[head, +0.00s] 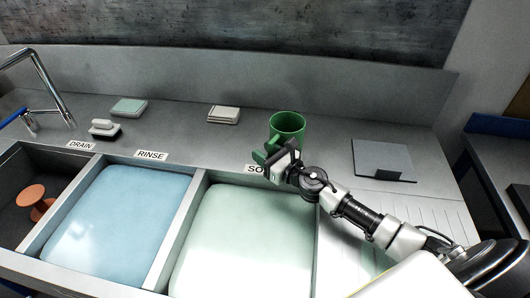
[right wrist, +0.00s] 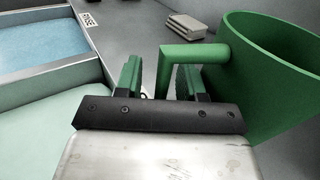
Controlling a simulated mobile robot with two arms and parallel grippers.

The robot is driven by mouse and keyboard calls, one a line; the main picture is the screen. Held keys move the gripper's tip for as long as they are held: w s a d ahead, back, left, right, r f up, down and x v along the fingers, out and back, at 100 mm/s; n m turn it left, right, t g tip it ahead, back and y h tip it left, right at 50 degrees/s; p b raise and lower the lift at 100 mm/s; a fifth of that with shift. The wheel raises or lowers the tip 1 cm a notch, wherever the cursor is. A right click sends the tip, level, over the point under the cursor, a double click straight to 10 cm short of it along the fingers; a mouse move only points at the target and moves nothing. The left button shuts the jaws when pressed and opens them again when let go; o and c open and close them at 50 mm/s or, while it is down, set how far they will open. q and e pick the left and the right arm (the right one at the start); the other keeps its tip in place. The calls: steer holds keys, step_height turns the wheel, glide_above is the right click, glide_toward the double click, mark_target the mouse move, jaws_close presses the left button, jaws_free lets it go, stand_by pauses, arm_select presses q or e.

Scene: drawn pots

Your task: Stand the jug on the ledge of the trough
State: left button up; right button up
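The green jug (head: 288,124) is upright on the grey ledge (head: 330,140) behind the right-hand basin of the trough. Its open mouth faces up. In the right wrist view the jug (right wrist: 275,75) fills the right side, and its squared handle (right wrist: 195,52) points left. My right gripper (head: 269,152) is at the handle on the jug's near left side. Its fingers are apart, with the handle's upright part between them and a gap to the left finger. The jug's foot is partly hidden behind the gripper. My left gripper is out of view.
The trough has a pale green basin (head: 245,240), a blue basin (head: 120,222) and a dark drain basin with an orange thing (head: 36,198). A white-topped brush (head: 103,127), a teal sponge (head: 128,107), folded cloths (head: 223,114) and a grey stand (head: 384,160) are on the ledge.

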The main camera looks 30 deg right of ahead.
steer(key=shift+r, duration=0.2)
steer(key=b+v, duration=0.3)
steer(key=v, duration=0.9)
steer(key=shift+f, duration=0.1)
